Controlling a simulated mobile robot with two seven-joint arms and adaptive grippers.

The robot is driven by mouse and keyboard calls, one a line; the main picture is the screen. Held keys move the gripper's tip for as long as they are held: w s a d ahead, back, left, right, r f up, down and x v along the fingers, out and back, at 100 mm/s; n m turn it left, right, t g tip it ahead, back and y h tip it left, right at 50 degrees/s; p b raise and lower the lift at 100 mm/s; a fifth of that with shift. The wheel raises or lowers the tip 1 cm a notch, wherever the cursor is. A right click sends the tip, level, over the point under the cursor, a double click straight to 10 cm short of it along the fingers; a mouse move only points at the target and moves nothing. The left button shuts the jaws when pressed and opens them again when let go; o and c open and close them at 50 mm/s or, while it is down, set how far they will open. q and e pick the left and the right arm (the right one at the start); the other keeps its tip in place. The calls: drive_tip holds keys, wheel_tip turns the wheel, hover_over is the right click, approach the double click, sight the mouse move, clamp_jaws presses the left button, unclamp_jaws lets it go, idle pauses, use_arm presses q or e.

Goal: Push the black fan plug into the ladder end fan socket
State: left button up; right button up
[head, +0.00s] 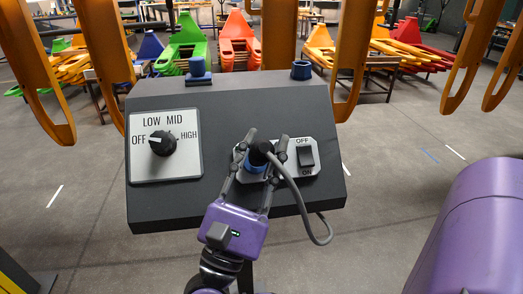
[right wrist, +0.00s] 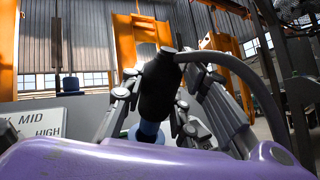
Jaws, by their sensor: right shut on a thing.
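The black plug (head: 260,150) with its grey cable (head: 300,200) is between the fingers of my right gripper (head: 257,164), at the right half of the dark console (head: 230,110). The gripper is shut on it. In the right wrist view the plug (right wrist: 157,85) stands roughly upright, its cable leaving the top to the right. A blue ring (right wrist: 150,130) shows directly below the plug; it also shows in the head view (head: 254,163). I cannot tell how far the plug goes into it. My left gripper is not in view.
Two more blue fittings stand at the console's back edge, left (head: 197,70) and right (head: 301,70). A dial plate (head: 165,147) is left of the gripper, an OFF/ON switch (head: 306,157) close on its right. Orange curved uprights (head: 283,35) rise behind the console.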

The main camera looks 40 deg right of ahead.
drive_tip(key=shift+w+d+f+b, duration=0.4)
drive_tip(key=shift+w+f+b, duration=0.25)
drive_tip(key=shift+f+b, duration=0.15)
drive_tip(key=shift+w+d+f+b, duration=0.35)
drive_tip(key=shift+w+f+b, duration=0.3)
drive_tip(key=shift+b, duration=0.2)
drive_tip(key=o, duration=1.3)
drive_tip(key=shift+c, duration=0.2)
drive_tip(key=shift+s+a+f, duration=0.1)
drive_tip(key=shift+a+f, duration=0.1)
drive_tip(key=shift+f, duration=0.05)
drive_tip(key=v, duration=1.1)
drive_tip(key=shift+a, duration=0.15)
drive_tip(key=shift+s+f, duration=0.1)
